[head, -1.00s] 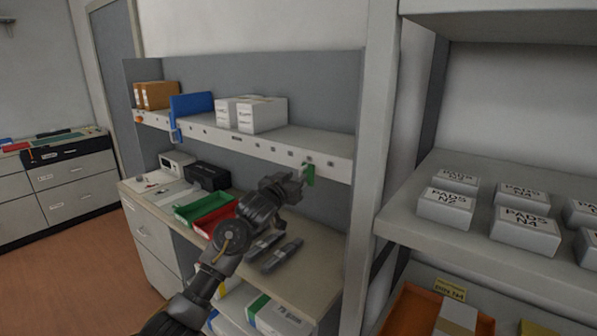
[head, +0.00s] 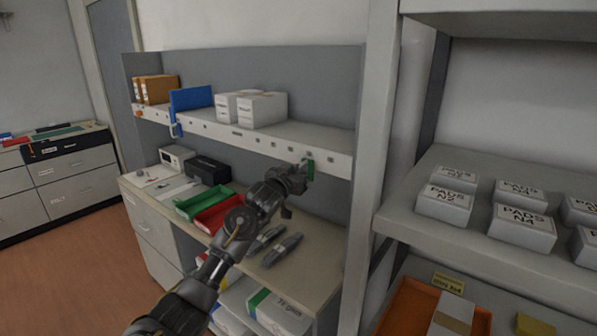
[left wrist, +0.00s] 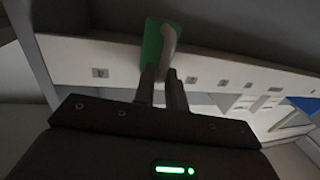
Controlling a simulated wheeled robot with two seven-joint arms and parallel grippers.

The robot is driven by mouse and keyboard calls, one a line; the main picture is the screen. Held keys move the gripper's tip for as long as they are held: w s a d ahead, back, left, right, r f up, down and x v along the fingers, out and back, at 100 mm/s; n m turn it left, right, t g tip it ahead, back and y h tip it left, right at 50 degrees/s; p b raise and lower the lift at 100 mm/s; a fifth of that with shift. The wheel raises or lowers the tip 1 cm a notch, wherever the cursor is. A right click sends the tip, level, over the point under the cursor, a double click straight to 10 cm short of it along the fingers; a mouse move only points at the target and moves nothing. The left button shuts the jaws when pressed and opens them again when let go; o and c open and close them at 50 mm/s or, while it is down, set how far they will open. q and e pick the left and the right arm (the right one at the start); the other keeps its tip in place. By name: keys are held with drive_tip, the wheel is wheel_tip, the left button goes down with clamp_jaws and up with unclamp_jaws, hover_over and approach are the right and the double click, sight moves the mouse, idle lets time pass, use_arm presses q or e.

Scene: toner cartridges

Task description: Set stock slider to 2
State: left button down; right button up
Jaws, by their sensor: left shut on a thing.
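The green stock slider (head: 309,168) sits on the white front strip of the shelf (head: 240,142), toward its right end. My left gripper (head: 301,171) is at the slider, its fingers pointing at the strip. In the left wrist view the slider (left wrist: 153,45) is a green plate with a pale raised grip (left wrist: 169,48). The fingers (left wrist: 162,82) are close together and shut on the slider's grip. Small square marks run along the strip; their numbers are too small to read. My right gripper is not in view.
White boxes (head: 262,110), a blue folder (head: 192,101) and brown boxes (head: 158,90) stand on the shelf above the strip. Below are green (head: 203,199) and red (head: 219,216) trays and dark cartridges (head: 281,249). A grey post (head: 368,170) stands close at right.

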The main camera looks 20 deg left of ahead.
use_arm(q)
drive_tip(key=shift+a, duration=0.1)
drive_tip(key=w+a, duration=0.2)
drive_tip(key=a, duration=0.5)
drive_tip(key=shift+w, duration=0.4)
drive_tip(key=c, duration=1.5)
unclamp_jaws()
drive_tip(key=shift+d, duration=0.1)
drive_tip(key=shift+s, duration=0.1)
